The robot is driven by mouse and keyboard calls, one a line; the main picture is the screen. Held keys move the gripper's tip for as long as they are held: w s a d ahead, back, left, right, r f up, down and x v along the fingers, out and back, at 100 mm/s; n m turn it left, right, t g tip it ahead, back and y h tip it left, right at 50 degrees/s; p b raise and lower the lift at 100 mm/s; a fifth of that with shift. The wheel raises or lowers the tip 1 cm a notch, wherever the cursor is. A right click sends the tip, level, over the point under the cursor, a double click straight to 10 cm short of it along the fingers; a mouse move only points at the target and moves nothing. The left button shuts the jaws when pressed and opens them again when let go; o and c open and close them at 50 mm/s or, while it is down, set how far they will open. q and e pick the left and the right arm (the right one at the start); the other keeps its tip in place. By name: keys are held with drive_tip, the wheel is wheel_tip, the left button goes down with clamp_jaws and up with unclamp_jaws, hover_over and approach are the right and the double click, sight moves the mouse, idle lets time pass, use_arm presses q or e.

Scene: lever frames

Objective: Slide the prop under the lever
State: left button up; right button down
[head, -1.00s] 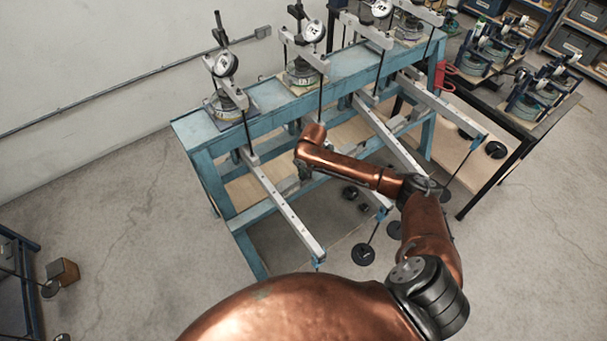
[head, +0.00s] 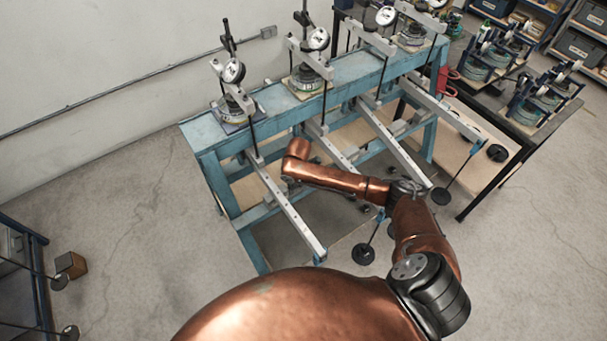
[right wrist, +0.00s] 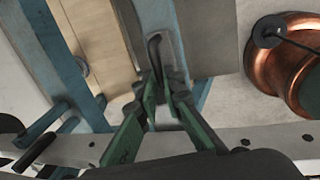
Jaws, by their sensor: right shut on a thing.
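The blue lever frame (head: 290,100) carries several pale metal levers; the nearest lever (head: 295,222) slants down to the right. My right arm crosses in front of the frame. Its gripper is mostly hidden in the head view, beyond the bent copper wrist beside that lever. In the right wrist view the green fingers of my right gripper (right wrist: 164,84) are shut on a dark narrow piece (right wrist: 154,48), which I take for the prop; its full shape is unclear. A pale lever bar (right wrist: 235,142) crosses the lower part of that view. My left gripper is not in view.
Black round weights (head: 363,254) hang from rods at lever ends. A wooden block (head: 71,264) is near a dark blue rack (head: 38,285) at the left. A black table (head: 535,125) with instruments stands at the right. The floor at front left is mostly clear.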

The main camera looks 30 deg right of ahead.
sight(285, 189)
drive_tip(key=a, duration=0.3)
drive_tip(key=shift+s+a+p, duration=0.15)
drive_tip(key=shift+a+p, duration=0.1)
drive_tip(key=shift+p, duration=0.15)
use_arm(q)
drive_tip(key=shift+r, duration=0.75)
use_arm(e)
drive_tip(key=shift+s+a+f, duration=0.1)
drive_tip(key=shift+a, duration=0.1)
drive_tip(key=c, duration=2.1)
unclamp_jaws()
drive_tip(key=shift+a, duration=0.1)
drive_tip(key=shift+o, duration=0.3)
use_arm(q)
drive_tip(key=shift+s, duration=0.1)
use_arm(e)
drive_tip(key=shift+d, duration=0.2)
wheel_tip(285, 189, up, 12)
drive_tip(key=s, duration=0.2)
drive_tip(key=shift+d, duration=0.15)
